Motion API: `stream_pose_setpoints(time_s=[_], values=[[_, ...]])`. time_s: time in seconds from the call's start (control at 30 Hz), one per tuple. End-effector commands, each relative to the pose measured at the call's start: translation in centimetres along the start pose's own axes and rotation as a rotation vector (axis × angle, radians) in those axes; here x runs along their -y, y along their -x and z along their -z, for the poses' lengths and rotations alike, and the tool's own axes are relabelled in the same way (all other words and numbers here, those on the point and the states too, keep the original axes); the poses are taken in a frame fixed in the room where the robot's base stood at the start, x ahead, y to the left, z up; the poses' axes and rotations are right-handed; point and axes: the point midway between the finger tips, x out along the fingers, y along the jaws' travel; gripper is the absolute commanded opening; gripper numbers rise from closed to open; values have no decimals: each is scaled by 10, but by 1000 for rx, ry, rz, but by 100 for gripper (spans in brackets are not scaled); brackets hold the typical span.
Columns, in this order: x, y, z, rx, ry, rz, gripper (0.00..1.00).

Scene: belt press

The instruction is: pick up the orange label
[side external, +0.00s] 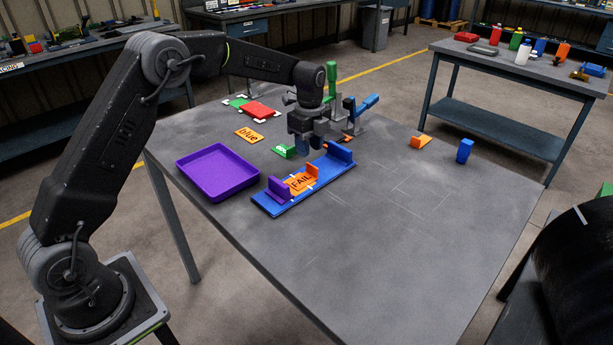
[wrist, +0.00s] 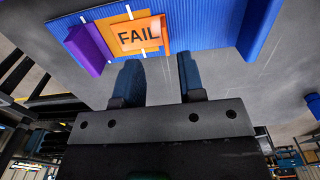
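An orange label reading FAIL (side external: 300,183) lies on the blue belt plate (side external: 275,203), between a purple block (side external: 279,190) and a blue upright block (side external: 340,153). In the wrist view the FAIL label (wrist: 139,36) is near the top, beyond the fingertips. Another orange label, reading "blue" (side external: 249,136), lies flat on the table behind the purple tray. My gripper (side external: 302,150) hangs over the far side of the blue plate, pointing down. In the wrist view its two blue fingers (wrist: 158,74) are apart with nothing between them.
An empty purple tray (side external: 217,189) stands left of the blue plate. An orange wedge (side external: 420,142) and a blue block (side external: 464,151) stand right. The front table is clear.

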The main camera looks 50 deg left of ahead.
Motion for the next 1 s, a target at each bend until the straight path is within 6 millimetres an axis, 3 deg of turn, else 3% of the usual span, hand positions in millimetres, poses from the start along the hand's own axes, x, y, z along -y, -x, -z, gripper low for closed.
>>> stream_pose_setpoints(time_s=[0.33, 0.63, 0.87, 1.0], values=[[2, -25, 2, 0, 0, -2, 36], [6, -65, 6, -1, 0, -1, 36], [6, -68, 6, -1, 1, 1, 36], [6, -68, 6, -1, 1, 1, 25]])
